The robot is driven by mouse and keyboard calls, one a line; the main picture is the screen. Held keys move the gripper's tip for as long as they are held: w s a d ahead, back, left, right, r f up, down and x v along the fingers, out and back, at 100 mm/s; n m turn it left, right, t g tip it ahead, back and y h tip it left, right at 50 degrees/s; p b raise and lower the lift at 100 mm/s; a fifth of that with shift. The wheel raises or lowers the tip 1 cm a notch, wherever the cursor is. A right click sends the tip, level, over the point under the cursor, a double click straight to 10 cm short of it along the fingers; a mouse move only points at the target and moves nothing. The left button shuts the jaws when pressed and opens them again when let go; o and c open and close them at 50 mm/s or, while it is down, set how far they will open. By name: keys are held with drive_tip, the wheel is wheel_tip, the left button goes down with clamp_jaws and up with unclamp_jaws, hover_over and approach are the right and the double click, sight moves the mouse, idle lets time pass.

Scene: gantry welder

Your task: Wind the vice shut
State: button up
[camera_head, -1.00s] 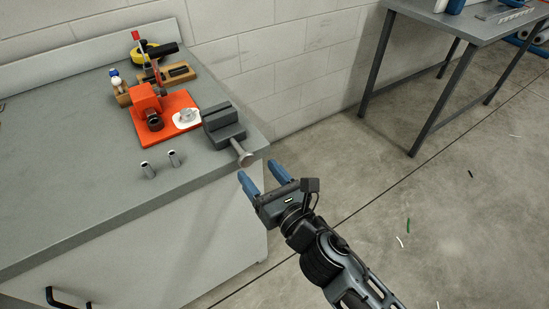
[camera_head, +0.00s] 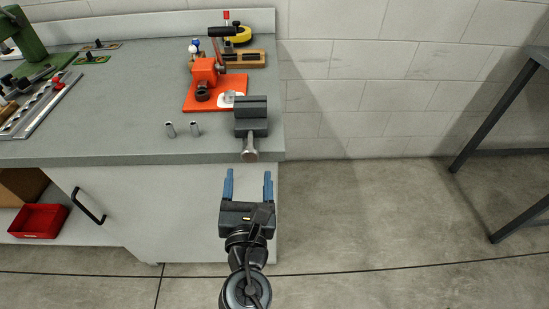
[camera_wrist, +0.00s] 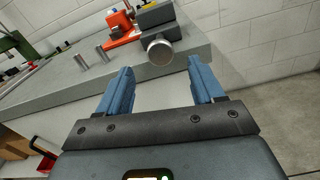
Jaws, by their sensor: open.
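The grey vice (camera_head: 251,113) sits at the right front corner of the grey workbench (camera_head: 120,125). Its screw with a round metal end (camera_head: 250,154) sticks out past the bench's front edge; no cross handle can be made out. In the wrist view the round screw end (camera_wrist: 160,52) faces me, with the vice body (camera_wrist: 160,18) behind it. My gripper (camera_head: 248,178) is open and empty, in front of the bench. Its two blue fingers point towards the screw end, one to each side, and are apart from it.
An orange plate (camera_head: 203,104) with a red lever tool (camera_head: 206,72) lies behind and left of the vice. Two small metal cylinders (camera_head: 183,130) stand left of it. A red bin (camera_head: 40,220) is on a low shelf.

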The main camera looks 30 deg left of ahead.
sight(250, 158)
drive_tip(key=x, duration=0.7)
drive_tip(key=c, duration=1.1)
